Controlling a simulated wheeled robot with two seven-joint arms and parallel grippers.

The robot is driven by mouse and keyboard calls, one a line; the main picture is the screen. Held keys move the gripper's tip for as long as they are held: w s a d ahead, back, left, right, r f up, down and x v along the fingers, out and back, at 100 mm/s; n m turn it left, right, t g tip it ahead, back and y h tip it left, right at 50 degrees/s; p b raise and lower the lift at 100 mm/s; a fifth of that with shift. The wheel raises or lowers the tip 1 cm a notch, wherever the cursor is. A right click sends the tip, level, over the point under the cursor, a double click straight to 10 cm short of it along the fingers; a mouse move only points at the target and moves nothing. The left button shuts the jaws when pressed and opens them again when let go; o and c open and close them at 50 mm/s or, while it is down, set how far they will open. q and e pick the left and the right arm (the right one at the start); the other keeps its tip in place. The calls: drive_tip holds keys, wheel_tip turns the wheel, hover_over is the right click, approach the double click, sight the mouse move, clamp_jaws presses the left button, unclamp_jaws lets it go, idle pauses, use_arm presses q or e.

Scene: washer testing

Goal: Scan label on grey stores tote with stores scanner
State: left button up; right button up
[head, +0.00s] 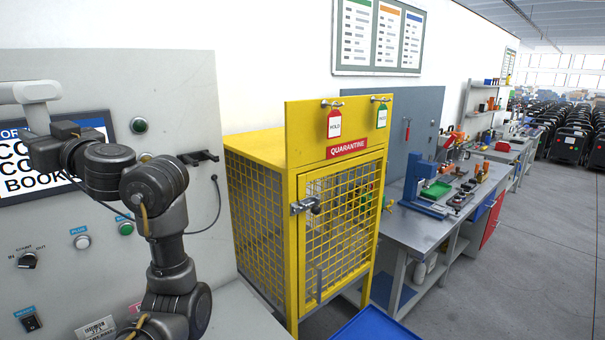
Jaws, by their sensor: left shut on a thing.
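My left gripper (50,140) is at the far left, at the end of my dark grey arm. It is shut on a white device with a broad head and a handle, which looks like the stores scanner (32,93). It is held up in front of the screen, its head reaching the left picture edge. The jaws are partly hidden by the wrist. A barcode label (97,328) shows at the bottom left, partly cut off; I cannot tell what it is fixed to. I cannot make out a grey stores tote. My right gripper is not in view.
A grey panel (185,90) carries a screen (98,123), buttons, a knob (27,260) and an empty black bracket (198,157) with a hanging cable. Right of it stands a yellow quarantine cage (270,148), door shut. A blue tray (375,326) lies low in front; a workbench (418,232) stands beyond.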

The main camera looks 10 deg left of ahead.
use_arm(q)
drive_tip(key=w+d+f+m+t+h, duration=0.3)
drive_tip(key=d+f+m+t+h, duration=0.2)
drive_tip(key=d+f+t, duration=0.4)
drive_tip(key=w+d+f+m+t+h, duration=0.5)
drive_tip(key=d+f, duration=0.3)
drive_tip(key=f, duration=0.3)
drive_tip(key=shift+s+d+f+m+t+h, duration=1.4)
drive_tip(key=shift+s+d+f+h, duration=1.55)
drive_tip(key=shift+d+f, duration=2.05)
drive_tip(key=shift+s+d+f+m+t+h, duration=0.9)
drive_tip(key=shift+s+d+f+m+h, duration=1.15)
drive_tip(key=shift+s+d+f, duration=2.3)
wheel_tip(320, 180, down, 10)
drive_tip(key=w+d+b, duration=0.1)
drive_tip(key=b, duration=0.7)
drive_tip(key=shift+w+d+h+b, duration=0.15)
drive_tip(key=shift+h+b, duration=0.15)
drive_tip(key=shift+b, duration=0.05)
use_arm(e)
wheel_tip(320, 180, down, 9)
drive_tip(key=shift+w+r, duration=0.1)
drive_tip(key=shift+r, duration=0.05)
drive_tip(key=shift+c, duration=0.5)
